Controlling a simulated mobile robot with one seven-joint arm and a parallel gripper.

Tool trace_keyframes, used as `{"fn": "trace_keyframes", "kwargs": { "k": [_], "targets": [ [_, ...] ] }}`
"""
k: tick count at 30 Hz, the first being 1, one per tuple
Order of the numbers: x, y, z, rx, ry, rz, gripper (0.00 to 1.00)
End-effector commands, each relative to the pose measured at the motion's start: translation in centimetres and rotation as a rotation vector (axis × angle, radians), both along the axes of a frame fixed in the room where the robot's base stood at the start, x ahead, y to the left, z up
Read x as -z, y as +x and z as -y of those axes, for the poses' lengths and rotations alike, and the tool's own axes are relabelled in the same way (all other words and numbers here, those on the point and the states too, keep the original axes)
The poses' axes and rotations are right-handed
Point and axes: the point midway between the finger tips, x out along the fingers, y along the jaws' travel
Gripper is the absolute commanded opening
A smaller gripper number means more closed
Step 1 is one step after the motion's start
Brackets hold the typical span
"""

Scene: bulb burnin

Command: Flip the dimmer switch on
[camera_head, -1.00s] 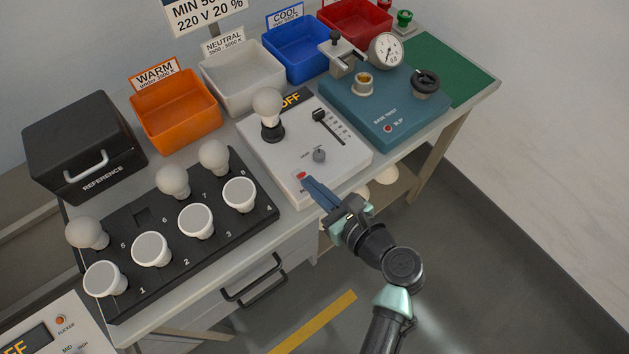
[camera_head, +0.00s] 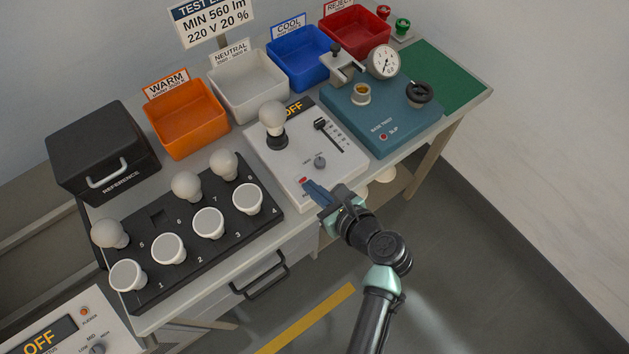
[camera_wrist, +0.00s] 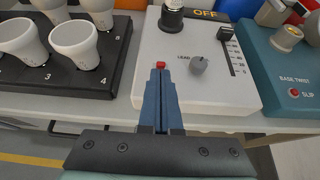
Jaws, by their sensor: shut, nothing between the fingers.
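The white dimmer box (camera_head: 285,172) stands on the bench with a bulb (camera_head: 272,117) upright in its black socket. Its display (camera_head: 293,108) reads OFF. A red switch (camera_head: 302,181) sits near the box's front left edge; it also shows in the wrist view (camera_wrist: 161,65). A grey knob (camera_head: 320,162) and a black slider (camera_head: 320,124) with a scale are on the same face. My gripper (camera_head: 306,186) is shut and empty, its blue fingertips (camera_wrist: 160,72) right at the red switch. Whether they touch it I cannot tell.
A black rack (camera_head: 188,262) with several bulbs lies to the left. A teal twist tester (camera_head: 385,125) stands to the right. Coloured bins (camera_head: 187,125) line the back, beside a black reference case (camera_head: 95,150). A second panel reading OFF (camera_head: 40,342) is at lower left.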

Motion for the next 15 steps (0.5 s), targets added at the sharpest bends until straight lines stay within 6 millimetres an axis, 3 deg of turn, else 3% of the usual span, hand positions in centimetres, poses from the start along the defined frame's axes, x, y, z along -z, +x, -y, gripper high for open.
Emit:
{"fn": "trace_keyframes", "kwargs": {
  "k": [1,15],
  "targets": [
    [-1.2,0.1,-0.1,-0.002,-0.012,-0.018,0.00],
    [-2.4,1.2,-0.9,-0.004,-0.177,-0.241,0.00]
  ]
}}
